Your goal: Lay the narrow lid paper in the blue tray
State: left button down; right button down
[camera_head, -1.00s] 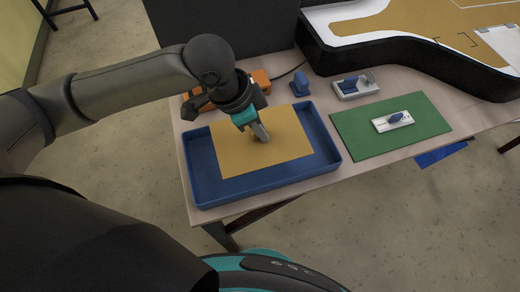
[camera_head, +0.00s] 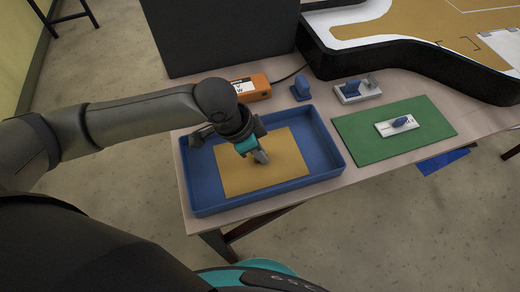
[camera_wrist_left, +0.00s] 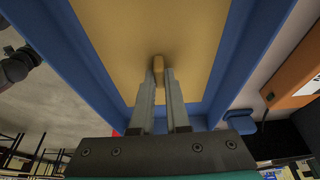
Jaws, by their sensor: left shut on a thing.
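The narrow lid paper, a flat tan sheet (camera_head: 248,180), lies within the outline of the blue tray (camera_head: 318,150). It is at or very near the tray floor; I cannot tell whether it touches. My left gripper (camera_head: 261,156) is above the sheet's middle. In the left wrist view its fingers (camera_wrist_left: 160,78) are shut on a small tan tab standing up from the sheet (camera_wrist_left: 115,45). The tray's blue walls (camera_wrist_left: 240,50) show on both sides there. Bare tray floor shows to the right of the sheet in the head view. My right gripper is not in view.
An orange device (camera_head: 252,87) with a cable is behind the tray. A green mat (camera_head: 365,145) with a small white-and-blue part (camera_head: 397,126) lies to the right. A blue piece (camera_head: 301,88) and a grey-blue fixture (camera_head: 357,90) stand behind.

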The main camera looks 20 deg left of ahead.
aim_at(244, 164)
pick_arm(q)
jog(key=c, duration=1)
grip_release()
jog(key=shift+f, duration=0.1)
jog(key=shift+o, duration=0.4)
jog(key=p+v, duration=0.4)
jog(key=v, duration=0.8)
jog(key=shift+r, duration=0.2)
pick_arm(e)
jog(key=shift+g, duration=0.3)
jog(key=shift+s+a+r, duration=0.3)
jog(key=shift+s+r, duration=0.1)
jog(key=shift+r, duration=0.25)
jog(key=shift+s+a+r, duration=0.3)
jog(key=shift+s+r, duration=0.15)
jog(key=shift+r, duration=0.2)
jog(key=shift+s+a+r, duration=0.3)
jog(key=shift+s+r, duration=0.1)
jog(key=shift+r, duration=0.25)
